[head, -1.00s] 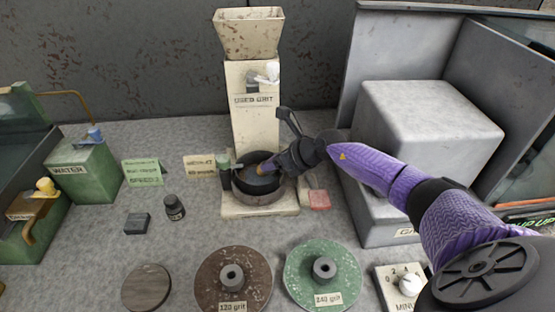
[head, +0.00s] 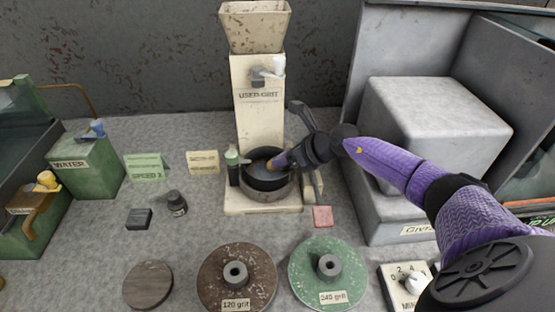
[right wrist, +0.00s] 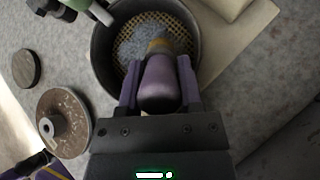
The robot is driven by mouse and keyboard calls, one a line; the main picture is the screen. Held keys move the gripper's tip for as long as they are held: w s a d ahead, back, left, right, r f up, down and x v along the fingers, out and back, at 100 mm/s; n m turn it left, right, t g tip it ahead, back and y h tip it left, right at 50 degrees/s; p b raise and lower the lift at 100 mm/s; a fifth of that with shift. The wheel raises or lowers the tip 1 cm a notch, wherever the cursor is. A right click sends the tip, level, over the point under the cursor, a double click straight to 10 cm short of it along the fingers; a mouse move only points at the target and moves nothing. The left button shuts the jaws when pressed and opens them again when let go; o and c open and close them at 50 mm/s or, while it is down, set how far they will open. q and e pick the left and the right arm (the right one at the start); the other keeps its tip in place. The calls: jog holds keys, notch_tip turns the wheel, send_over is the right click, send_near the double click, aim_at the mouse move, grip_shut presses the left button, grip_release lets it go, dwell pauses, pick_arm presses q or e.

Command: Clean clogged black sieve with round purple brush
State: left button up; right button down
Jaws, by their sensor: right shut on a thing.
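The black sieve (head: 249,174) sits on the base of the used grit stand, below its spout. In the right wrist view the sieve (right wrist: 103,62) shows a yellowish mesh partly covered by a grey clump of grit (right wrist: 143,42). The round purple brush (right wrist: 160,82) is held between the fingers of my right gripper (right wrist: 158,88), which also shows in the head view (head: 288,158). The brush's tan end reaches down inside the sieve, over the grit; whether its bristles touch the mesh is hidden.
The cream used grit stand (head: 258,110) rises behind the sieve. Brown (head: 262,262) and green (head: 302,262) grit discs lie in front. A large grey box (head: 430,130) stands right.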

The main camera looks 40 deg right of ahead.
jog(key=shift+a+f+p, duration=0.1)
jog(key=shift+a+p, duration=0.1)
jog(key=shift+p, duration=0.2)
jog(key=shift+w+a+p, duration=0.45)
jog(key=shift+w+a, duration=0.05)
jog(key=shift+a, duration=0.15)
jog(key=shift+w+a, duration=0.1)
jog(key=shift+a, duration=0.1)
jog(key=shift+d+f, duration=0.1)
